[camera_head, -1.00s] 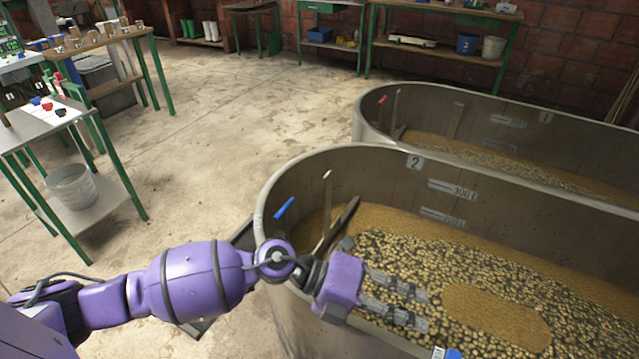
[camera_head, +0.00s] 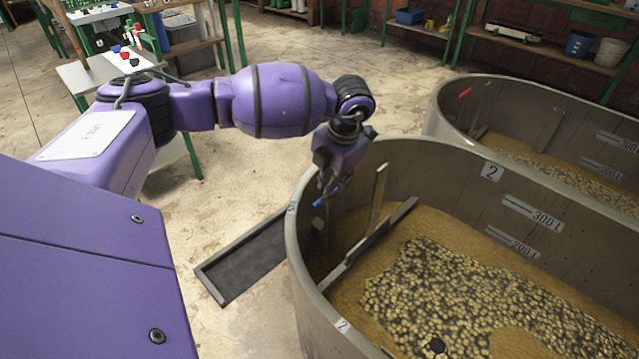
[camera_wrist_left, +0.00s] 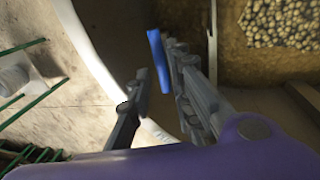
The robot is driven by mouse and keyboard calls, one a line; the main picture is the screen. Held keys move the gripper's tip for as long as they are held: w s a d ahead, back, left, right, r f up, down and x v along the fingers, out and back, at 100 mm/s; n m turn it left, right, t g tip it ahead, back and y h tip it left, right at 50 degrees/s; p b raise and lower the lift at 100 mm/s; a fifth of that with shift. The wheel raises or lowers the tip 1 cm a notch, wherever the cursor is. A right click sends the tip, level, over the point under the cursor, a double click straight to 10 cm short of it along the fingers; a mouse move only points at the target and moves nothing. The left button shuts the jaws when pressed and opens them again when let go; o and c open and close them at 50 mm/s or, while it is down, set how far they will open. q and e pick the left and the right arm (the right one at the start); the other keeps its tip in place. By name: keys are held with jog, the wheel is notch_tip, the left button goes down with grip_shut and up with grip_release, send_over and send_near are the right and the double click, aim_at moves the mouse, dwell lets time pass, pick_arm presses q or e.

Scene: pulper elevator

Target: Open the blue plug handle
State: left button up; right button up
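The blue plug handle (camera_head: 322,201) is at the near left inner wall of the tank marked 2 (camera_head: 492,172). It is partly hidden by my left gripper (camera_head: 332,190), which points down at it over the rim. In the left wrist view, the blue handle (camera_wrist_left: 157,58) lies at the fingertips of my left gripper (camera_wrist_left: 157,62), close beside the right-hand finger. The left-hand finger stands apart with a visible gap. I cannot tell whether either finger touches the handle. My right gripper is not in view.
A wooden stick (camera_head: 377,198) and a dark slanted bar (camera_head: 368,244) stand inside the tank near the handle. Pale beans (camera_head: 440,290) lie in the tank. A dark floor channel (camera_head: 245,262) runs outside it. A second tank (camera_head: 462,113) stands behind.

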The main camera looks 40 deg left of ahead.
pick_arm(q)
jog(key=shift+a+f, duration=0.15)
jog(key=shift+f, duration=0.55)
jog(key=shift+a+f, duration=0.1)
jog(key=shift+f, duration=0.55)
grip_shut()
